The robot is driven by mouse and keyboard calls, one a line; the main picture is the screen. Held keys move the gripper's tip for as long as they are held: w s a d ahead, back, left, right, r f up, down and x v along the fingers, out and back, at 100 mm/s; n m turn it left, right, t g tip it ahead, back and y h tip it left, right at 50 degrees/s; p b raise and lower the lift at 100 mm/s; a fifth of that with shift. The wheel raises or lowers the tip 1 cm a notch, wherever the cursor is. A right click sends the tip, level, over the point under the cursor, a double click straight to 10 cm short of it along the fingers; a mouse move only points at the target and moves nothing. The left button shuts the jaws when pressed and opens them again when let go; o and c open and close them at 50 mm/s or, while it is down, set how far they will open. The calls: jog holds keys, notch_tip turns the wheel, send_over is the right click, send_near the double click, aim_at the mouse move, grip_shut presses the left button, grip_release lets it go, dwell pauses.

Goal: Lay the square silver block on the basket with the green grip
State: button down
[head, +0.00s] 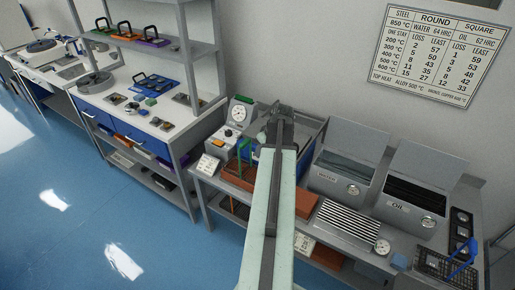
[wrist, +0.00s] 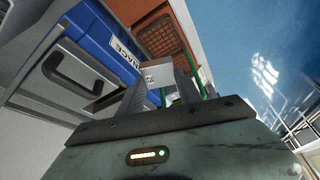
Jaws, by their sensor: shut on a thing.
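The square silver block (wrist: 158,76), with a small dark mark on its face, is held between the fingers of my gripper (wrist: 160,92) in the wrist view. My gripper is shut on it. In the head view my gripper (head: 280,116) is over the bench by the furnace, and I cannot make out the block there. The basket with the green grip (head: 244,158) stands on an orange-brown surface left of my arm. In the wrist view its dark mesh (wrist: 163,36) shows beyond the block, apart from it in the picture.
The blue-fronted furnace (wrist: 104,42) with a handle is close on the left in the wrist view. A dial tester (head: 238,114) stands behind the basket. Water (head: 342,170) and oil (head: 412,205) tanks are right of my arm. A blue-gripped basket (head: 445,266) lies far right.

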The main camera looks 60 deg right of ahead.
jog(key=w+n+y, duration=0.1)
jog(key=w+n, duration=0.1)
jog(key=n, duration=0.1)
jog(key=shift+w+d, duration=0.2)
jog(key=shift+w+a+n, duration=0.15)
jog(key=shift+n, duration=0.35)
notch_tip(320, 180, down, 14)
jog(key=b, duration=1.3)
jog(key=shift+r+b, duration=0.15)
jog(key=shift+b, duration=0.2)
jog(key=shift+r, duration=0.1)
jog(key=c, duration=0.7)
grip_release()
